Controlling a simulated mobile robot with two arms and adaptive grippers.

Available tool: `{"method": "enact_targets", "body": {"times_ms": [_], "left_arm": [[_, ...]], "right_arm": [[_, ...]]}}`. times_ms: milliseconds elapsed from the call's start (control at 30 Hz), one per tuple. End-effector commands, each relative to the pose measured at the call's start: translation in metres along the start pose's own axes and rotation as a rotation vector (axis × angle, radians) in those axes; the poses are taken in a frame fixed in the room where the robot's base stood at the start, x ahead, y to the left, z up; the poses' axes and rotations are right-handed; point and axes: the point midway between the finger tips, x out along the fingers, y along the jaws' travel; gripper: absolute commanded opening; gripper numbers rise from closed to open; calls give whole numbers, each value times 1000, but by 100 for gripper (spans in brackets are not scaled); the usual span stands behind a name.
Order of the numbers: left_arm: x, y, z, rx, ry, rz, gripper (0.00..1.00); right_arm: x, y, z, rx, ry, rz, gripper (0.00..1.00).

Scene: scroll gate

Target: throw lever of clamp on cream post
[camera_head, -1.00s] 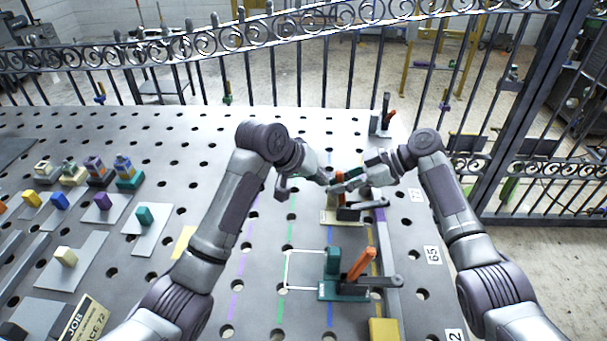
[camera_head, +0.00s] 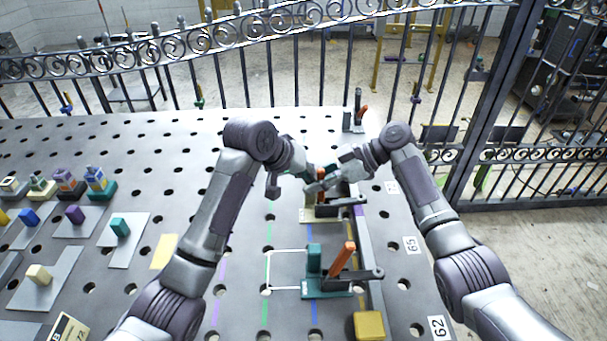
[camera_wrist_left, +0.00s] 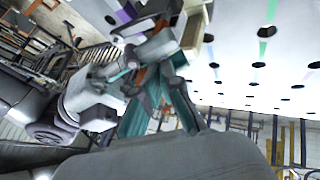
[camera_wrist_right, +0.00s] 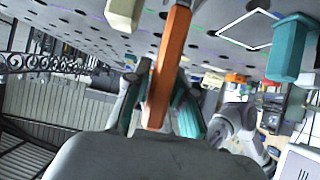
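The cream post (camera_wrist_right: 122,12) belongs to the clamp (camera_head: 312,212) in the middle of the row of clamps, and it is partly hidden by my grippers in the head view. Its orange lever (camera_wrist_right: 168,70) stands up from the clamp; in the head view only a bit of it (camera_head: 320,178) shows between the grippers. My right gripper (camera_wrist_right: 157,115) is open, with the lever between its teal-padded fingers; I cannot tell whether they touch it. My left gripper (camera_wrist_left: 160,115) looks open, close beside the right gripper and the clamp, with no clearly held object.
A teal-post clamp (camera_head: 315,270) with a raised orange lever stands nearer, beside a yellow block (camera_head: 368,325). Another clamp (camera_head: 354,112) stands at the far edge. Colored blocks on plates sit at the left. A metal gate (camera_head: 270,80) runs behind the table.

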Motion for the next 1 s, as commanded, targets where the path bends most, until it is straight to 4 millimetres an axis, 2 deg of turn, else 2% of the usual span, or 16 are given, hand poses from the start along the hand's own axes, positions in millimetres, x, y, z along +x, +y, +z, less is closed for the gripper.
{"method": "enact_targets", "body": {"times_ms": [33, 100, 467, 567, 800, 1000], "left_arm": [[0, 2, 1, 2, -2, 3, 0], [0, 1, 1, 1, -2, 1, 0], [0, -2, 1, -2, -2, -4, 0], [0, -2, 1, -2, -2, -5, 0], [0, -3, 1, -3, -2, -6, 0], [0, -3, 1, -3, -3, -6, 0]], "right_arm": [[1, 0, -1, -2, 2, -1, 35], [0, 0, -1, -1, 1, 0, 44], [-6, 1, 0, 0, 0, 3, 44], [-20, 1, 1, 1, 0, 4, 44], [-71, 2, 0, -1, -1, 6, 44], [-105, 1, 0, 0, 0, 4, 44]]}}
